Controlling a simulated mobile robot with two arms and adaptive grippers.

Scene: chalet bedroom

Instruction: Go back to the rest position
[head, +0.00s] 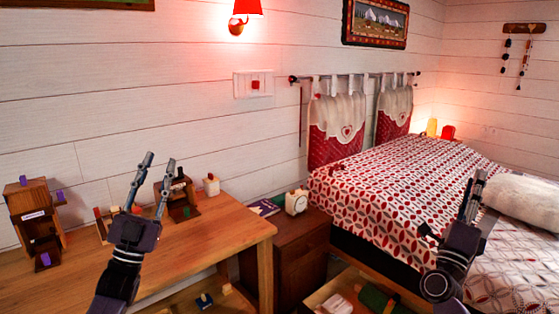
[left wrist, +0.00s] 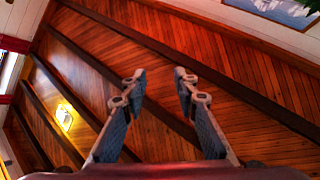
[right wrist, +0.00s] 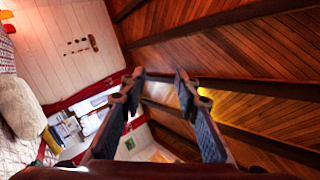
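My left gripper (head: 154,183) is raised in front of the wooden desk in the head view, fingers pointing up. Its two fingers stand apart with nothing between them; the left wrist view also shows the open fingers (left wrist: 158,78) against the wooden ceiling. My right gripper (head: 474,190) is raised in front of the bed, fingers pointing up and seen nearly side-on. The right wrist view shows its fingers (right wrist: 160,78) apart and empty, with the ceiling behind them.
The wooden desk (head: 215,245) at left carries small wooden organisers (head: 35,212) and blocks. A brown nightstand (head: 300,250) with a white clock (head: 297,201) stands between desk and bed (head: 400,180). An open drawer or box (head: 325,290) with items lies low in front.

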